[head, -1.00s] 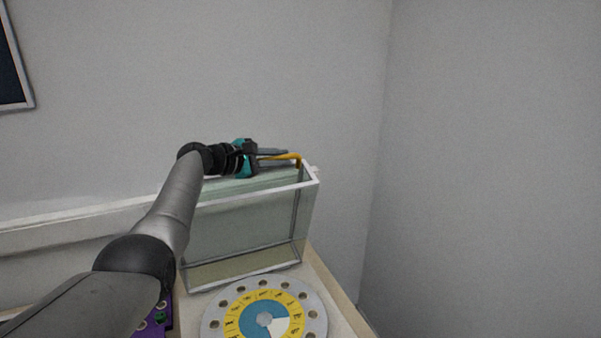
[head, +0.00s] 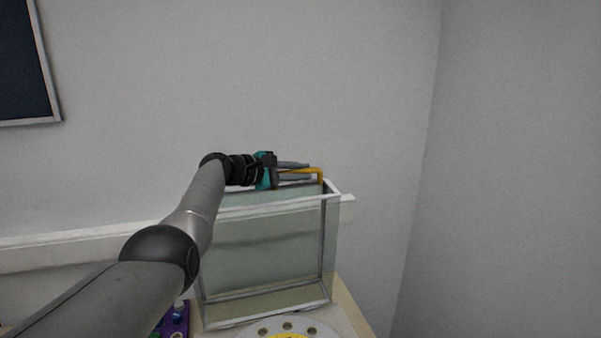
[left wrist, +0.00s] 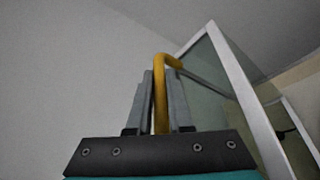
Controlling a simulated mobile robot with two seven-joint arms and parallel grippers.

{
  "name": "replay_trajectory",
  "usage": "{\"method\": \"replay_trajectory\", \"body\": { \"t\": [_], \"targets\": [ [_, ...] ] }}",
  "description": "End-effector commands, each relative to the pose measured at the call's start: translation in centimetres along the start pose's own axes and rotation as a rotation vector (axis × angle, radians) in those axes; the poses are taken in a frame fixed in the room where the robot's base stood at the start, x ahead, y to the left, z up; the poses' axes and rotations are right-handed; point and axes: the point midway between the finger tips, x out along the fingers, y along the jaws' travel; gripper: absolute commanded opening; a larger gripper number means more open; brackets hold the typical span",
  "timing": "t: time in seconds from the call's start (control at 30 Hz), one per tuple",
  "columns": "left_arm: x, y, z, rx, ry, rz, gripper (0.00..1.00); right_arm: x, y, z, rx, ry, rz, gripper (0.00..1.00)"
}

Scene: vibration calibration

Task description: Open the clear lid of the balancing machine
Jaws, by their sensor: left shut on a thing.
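The clear lid (head: 270,250) of the balancing machine is a see-through box with pale edges, standing raised and upright in the head view. It also shows at the right of the left wrist view (left wrist: 222,75). A yellow handle (head: 321,174) is at its top right corner. My left gripper (head: 308,171) is shut on the yellow handle, which shows between the two grey fingers in the left wrist view (left wrist: 160,95). My right gripper is not in view.
A grey disc with holes and a yellow ring (head: 288,330) lies in front of the lid. A purple thing (head: 177,320) sits at the lower left. A white rail (head: 80,245) runs along the wall behind. A dark framed board (head: 20,65) hangs at the upper left.

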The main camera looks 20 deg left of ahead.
Motion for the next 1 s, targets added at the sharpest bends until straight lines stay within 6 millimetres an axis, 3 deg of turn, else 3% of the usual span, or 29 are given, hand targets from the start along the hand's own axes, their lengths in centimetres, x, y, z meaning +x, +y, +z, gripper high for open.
{"method": "replay_trajectory", "body": {
  "t": [0.07,0.1,0.37,0.73,1.0],
  "targets": [
    [0.0,0.0,0.0,0.000,0.001,0.001,0.00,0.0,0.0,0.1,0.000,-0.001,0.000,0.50],
    [0.0,0.0,0.0,-0.001,0.001,0.001,0.20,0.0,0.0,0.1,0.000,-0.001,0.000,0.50],
    [0.0,0.0,0.0,0.000,0.001,0.000,0.48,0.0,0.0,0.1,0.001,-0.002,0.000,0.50],
    [-0.2,0.0,-0.1,-0.001,0.001,0.000,0.48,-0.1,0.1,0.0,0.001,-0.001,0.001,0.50],
    [-1.8,0.0,-0.1,0.000,0.001,0.001,0.48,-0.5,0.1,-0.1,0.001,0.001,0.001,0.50]
  ]
}}
